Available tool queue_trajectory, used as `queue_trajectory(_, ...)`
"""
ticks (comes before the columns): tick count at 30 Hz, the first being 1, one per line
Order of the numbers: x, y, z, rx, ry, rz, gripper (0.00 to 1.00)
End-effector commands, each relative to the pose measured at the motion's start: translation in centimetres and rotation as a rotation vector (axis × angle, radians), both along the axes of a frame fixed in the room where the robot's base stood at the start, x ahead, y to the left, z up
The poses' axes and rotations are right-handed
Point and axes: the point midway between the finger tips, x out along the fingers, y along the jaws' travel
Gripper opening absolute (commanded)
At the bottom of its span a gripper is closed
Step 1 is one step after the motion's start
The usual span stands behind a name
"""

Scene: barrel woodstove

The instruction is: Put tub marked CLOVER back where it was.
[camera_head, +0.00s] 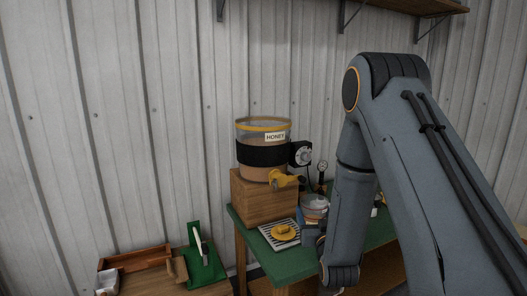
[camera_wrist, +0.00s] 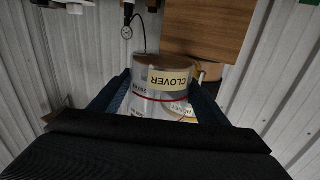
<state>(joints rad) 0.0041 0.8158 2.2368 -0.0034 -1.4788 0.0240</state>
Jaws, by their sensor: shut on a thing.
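The tub marked CLOVER (camera_wrist: 160,95) is a clear tub with a pale label and a thin red line round it. The label reads upside down in the wrist view. My gripper (camera_wrist: 155,98) is shut on the tub, with a dark blue finger on each side of it. In the head view the tub (camera_head: 315,204) shows beside my arm, at the green-topped table (camera_head: 238,222). My gripper (camera_head: 314,235) is partly hidden there by my arm. I cannot tell whether the tub touches the table.
A HONEY container (camera_head: 262,172) with a yellow tap stands on a wooden block (camera_head: 264,203). A yellow lid-like piece (camera_head: 284,232) lies on a slatted tray left of the tub. A dial gauge (camera_head: 322,166) stands behind. A lower bench at left holds a wooden tray (camera_head: 135,259) and a green stand (camera_head: 203,262).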

Motion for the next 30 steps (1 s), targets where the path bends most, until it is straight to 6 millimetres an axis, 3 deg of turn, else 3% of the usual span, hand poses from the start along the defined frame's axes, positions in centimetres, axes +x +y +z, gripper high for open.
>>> queue_trajectory(5, 1.1, -0.7, -0.7, -0.001, -0.001, -0.013, 0.38)
queue_trajectory(15, 8.8, -6.3, -4.3, -0.004, -0.003, -0.115, 0.38)
queue_trajectory(21, 12.3, -9.5, -5.4, -0.003, -0.002, -0.166, 0.38)
queue_trajectory(30, 14.0, -11.2, -6.9, 0.000, 0.005, -0.194, 0.38)
